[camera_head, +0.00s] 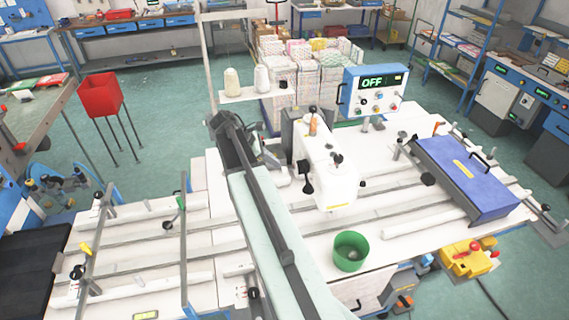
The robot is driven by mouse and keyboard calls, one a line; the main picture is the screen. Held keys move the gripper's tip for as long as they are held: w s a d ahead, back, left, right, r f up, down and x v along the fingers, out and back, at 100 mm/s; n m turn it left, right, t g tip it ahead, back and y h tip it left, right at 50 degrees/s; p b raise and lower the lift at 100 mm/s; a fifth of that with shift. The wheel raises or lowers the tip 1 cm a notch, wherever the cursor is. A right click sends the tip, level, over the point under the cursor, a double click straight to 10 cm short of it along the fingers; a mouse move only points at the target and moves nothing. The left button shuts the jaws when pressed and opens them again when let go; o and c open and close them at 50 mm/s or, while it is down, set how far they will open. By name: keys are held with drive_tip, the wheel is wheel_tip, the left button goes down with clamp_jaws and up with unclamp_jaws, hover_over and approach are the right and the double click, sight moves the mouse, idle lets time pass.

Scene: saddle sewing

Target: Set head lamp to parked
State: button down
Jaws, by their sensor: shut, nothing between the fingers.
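The white sewing machine head (327,172) stands on the white work table right of centre, with an orange-topped post and black knobs on it. I cannot tell for certain which part is the head lamp; a small black fitting (307,182) sits on the head's left side. A control box (375,92) behind the head shows "OFF" in green. My arm rises from the bottom centre, and my gripper (238,142) is at its far end, left of the head and apart from it. The gripper is small and dark here; it is shut and empty.
A green bowl (350,252) stands on the front of the table. A blue case (467,178) lies on the rails at right. Thread cones (262,79) stand on a shelf behind my gripper. A yellow device (467,258) is at the front right edge.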

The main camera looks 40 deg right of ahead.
sight(306, 176)
drive_tip(key=d+r+b+x, duration=0.1)
drive_tip(key=b+x, duration=0.6)
drive_tip(key=x, duration=0.5)
drive_tip(key=shift+s+d, duration=0.25)
drive_tip(key=shift+s, duration=0.1)
drive_tip(key=shift+s+d, duration=0.1)
drive_tip(key=shift+s+d, duration=0.45)
drive_tip(key=shift+s, duration=0.05)
drive_tip(key=shift+r, duration=0.1)
